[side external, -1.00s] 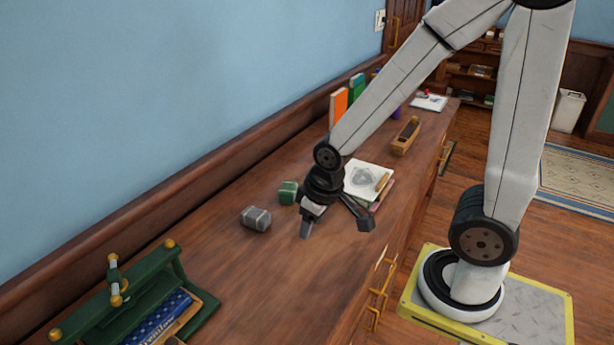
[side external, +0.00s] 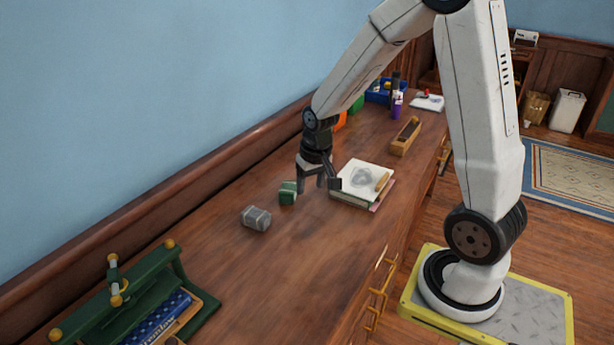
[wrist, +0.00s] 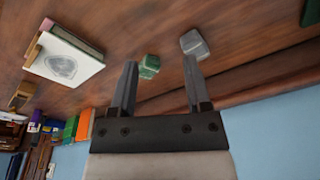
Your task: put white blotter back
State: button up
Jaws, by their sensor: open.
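A pale grey block (side external: 256,218), the only whitish blotter-like thing I can make out, lies on the wooden counter (side external: 290,270); I cannot tell for sure that it is the white blotter. In the wrist view it (wrist: 195,45) shows just past the right finger's tip. A similar green block (side external: 288,192) lies beside it, apart from it. In the wrist view the green block (wrist: 149,67) shows between the fingers, nearer the left one. My gripper (side external: 319,184) is open and empty, pointing down near the green block, between it and the book stack.
A book stack (side external: 360,203) with a white top sheet stands right of my gripper. A green stand with gold knobs (side external: 172,262) is at the lower left, by a blue item (side external: 160,318). A wooden tray (side external: 406,137) lies farther back. The near middle of the counter is clear.

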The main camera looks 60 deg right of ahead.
jog(key=w+d+f+m, duration=0.1)
jog(key=d+m, duration=0.2)
jog(key=d, duration=0.5)
jog(key=m+g, duration=0.2)
jog(key=m, duration=0.7)
send_over(383, 179)
jog(key=shift+y, duration=0.3)
notch_tip(383, 179, down, 7)
jog(key=shift+s+a+r, duration=0.1)
jog(key=shift+s+a, duration=0.05)
jog(key=shift+f, duration=1.3)
jog(key=shift+f, duration=0.1)
jog(key=shift+f, duration=2.5)
grip_shut()
